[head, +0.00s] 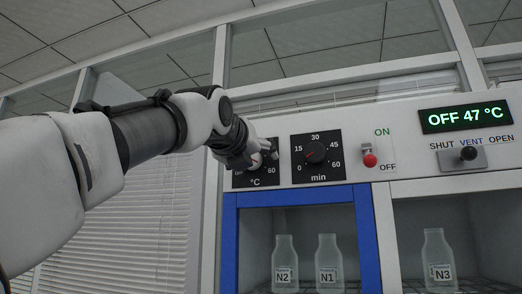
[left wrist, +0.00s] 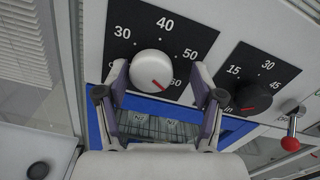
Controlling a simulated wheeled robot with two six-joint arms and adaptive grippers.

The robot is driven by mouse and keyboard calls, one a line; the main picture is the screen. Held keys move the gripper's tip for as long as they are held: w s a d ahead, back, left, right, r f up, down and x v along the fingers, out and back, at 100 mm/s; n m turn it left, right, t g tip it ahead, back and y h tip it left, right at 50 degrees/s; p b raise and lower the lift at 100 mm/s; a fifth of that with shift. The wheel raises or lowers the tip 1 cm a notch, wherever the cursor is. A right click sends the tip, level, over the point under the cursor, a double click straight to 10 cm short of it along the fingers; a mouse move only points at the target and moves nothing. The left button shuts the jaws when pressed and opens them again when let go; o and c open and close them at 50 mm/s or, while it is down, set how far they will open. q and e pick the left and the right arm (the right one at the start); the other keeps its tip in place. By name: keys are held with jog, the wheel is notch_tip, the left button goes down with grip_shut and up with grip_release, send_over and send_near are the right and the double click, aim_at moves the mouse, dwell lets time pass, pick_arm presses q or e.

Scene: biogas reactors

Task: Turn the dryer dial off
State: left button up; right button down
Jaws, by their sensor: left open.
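The white °C dial (left wrist: 151,70) sits on a black scale plate in the left wrist view. Its red mark points down and right, near the 60 end. My left gripper (left wrist: 159,76) is open, with one finger on each side of this dial; I cannot tell whether they touch it. In the head view my left gripper (head: 254,154) covers most of the °C plate (head: 257,181). The dark min dial (head: 316,152) is to the right; it also shows in the left wrist view (left wrist: 252,96). My right gripper is not in view.
A red-tipped ON/OFF lever (head: 370,159) points down to OFF. Farther right are a display (head: 465,116) reading OFF 47 °C and a SHUT/VENT/OPEN lever (head: 468,153). Below, bottles N2 (head: 285,265), N1 (head: 329,265) and N3 (head: 439,260) stand in compartments; a blue frame (head: 366,235) surrounds N2 and N1.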

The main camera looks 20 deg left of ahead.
pick_arm(q)
jog(key=shift+s+a, duration=0.2)
jog(key=shift+a, duration=0.05)
jog(key=shift+s+a+r, duration=0.1)
jog(key=shift+s+a, duration=0.15)
jog(key=shift+a, duration=0.1)
jog(key=c, duration=0.6)
jog(key=shift+s, duration=0.1)
jog(key=c, duration=0.5)
jog(key=shift+d, duration=0.1)
jog(key=shift+c, duration=0.2)
